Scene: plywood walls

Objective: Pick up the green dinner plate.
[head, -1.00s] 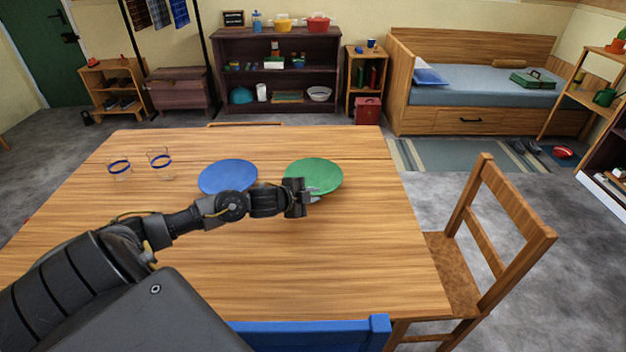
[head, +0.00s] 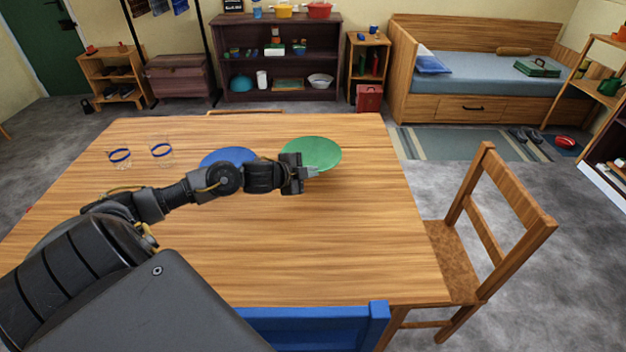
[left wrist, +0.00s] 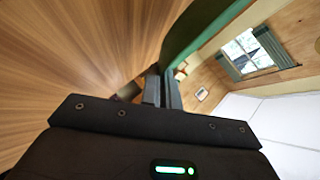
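The green dinner plate (head: 313,153) is at the far side of the wooden table in the head view, held a little above the tabletop. My left gripper (head: 312,173) is shut on its near rim. In the left wrist view the plate (left wrist: 190,30) shows nearly edge-on as a dark green band running up from the closed fingers (left wrist: 162,88). The fingertips' exact contact is small and partly hidden. My right gripper is in neither view.
A blue plate (head: 228,154) lies left of the green one, partly behind my left wrist. Two glasses with blue bands, one of them here (head: 161,153), stand further left. A wooden chair (head: 490,225) is at the right and a blue chair back (head: 315,327) at the near edge. The table's middle (head: 320,240) is clear.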

